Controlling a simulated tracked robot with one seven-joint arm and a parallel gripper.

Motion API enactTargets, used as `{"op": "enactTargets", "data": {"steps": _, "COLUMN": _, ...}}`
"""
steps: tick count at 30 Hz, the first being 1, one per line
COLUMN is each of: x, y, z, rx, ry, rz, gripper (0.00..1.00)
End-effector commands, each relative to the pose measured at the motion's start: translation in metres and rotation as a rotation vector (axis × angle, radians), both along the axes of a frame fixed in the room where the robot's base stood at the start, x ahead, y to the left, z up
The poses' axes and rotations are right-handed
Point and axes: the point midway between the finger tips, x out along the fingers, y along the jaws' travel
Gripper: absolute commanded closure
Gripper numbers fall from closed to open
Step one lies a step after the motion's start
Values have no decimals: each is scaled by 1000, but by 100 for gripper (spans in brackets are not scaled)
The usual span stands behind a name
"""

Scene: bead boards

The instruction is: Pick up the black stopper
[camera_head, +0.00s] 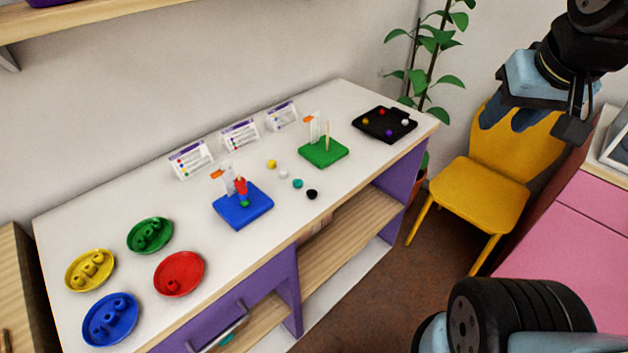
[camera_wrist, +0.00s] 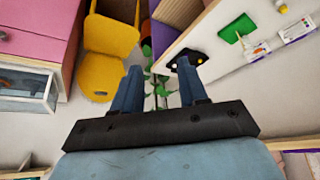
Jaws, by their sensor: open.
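The black stopper (camera_head: 312,194) is a small dark round piece on the white table top (camera_head: 120,202), near the front edge. It is the nearest in a loose row with a teal piece (camera_head: 297,183), a white piece (camera_head: 283,174) and a yellow piece (camera_head: 271,164). My gripper (camera_head: 508,120) is at the upper right, raised above the yellow chair, well away from the stopper. In the wrist view my gripper (camera_wrist: 160,78) has its two blue fingers apart with nothing between them. I cannot make out the stopper in the wrist view.
A blue board (camera_head: 258,206) with a peg of beads is left of the stopper; a green board (camera_head: 326,154) with a peg is behind right. A black tray (camera_head: 372,132) holds several coloured pieces. Coloured plates, including a red one (camera_head: 185,268), stand left. A yellow chair (camera_head: 480,195) is right.

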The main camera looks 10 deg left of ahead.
Motion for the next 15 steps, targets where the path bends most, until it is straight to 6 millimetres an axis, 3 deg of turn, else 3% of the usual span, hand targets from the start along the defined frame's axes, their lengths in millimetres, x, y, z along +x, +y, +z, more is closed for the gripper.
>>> {"op": "enactTargets", "data": {"steps": 2, "x": 0, "y": 0, "z": 0, "rx": 0, "ry": 0, "rz": 0, "gripper": 57}}
{"op": "enactTargets", "data": {"steps": 6, "x": 3, "y": 2, "z": 0, "rx": 1, "ry": 6, "rz": 14, "gripper": 44}}
{"op": "enactTargets", "data": {"steps": 8, "x": 7, "y": 6, "z": 0, "rx": 0, "ry": 16, "rz": 35, "gripper": 44}}
{"op": "enactTargets", "data": {"steps": 11, "x": 21, "y": 6, "z": -3, "rx": -2, "ry": 47, "rz": 95, "gripper": 44}}
{"op": "enactTargets", "data": {"steps": 15, "x": 46, "y": 30, "z": -11, "rx": -11, "ry": 107, "rz": 221, "gripper": 44}}
